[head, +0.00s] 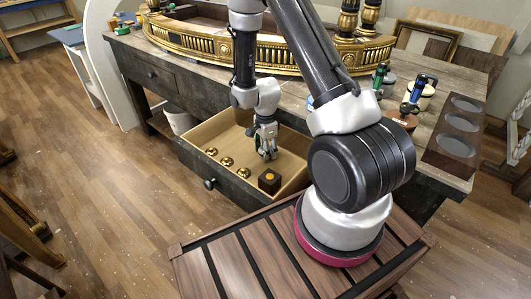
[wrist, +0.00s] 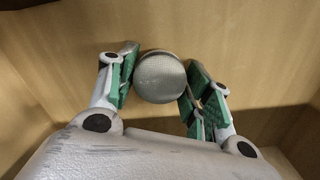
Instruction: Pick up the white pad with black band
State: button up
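A round, pale grey-white pad (wrist: 160,77) with a textured top shows between my fingertips in the wrist view. In the head view my gripper (head: 266,154) points down into the open wooden drawer (head: 208,131), and the pad is hidden there by the fingers.
Several gold knobs (head: 227,162) and a dark brown block with a gold top (head: 269,181) lie in the drawer near my gripper. The drawer walls surround it. Above is the worktop with the gilt console piece (head: 240,50), clamps (head: 414,92) and a dark tray with round recesses (head: 457,146).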

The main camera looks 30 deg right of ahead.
jog(key=shift+c, duration=1)
jog(key=shift+r, duration=0.1)
notch_tip(320, 180, up, 10)
jog(key=shift+f, duration=0.1)
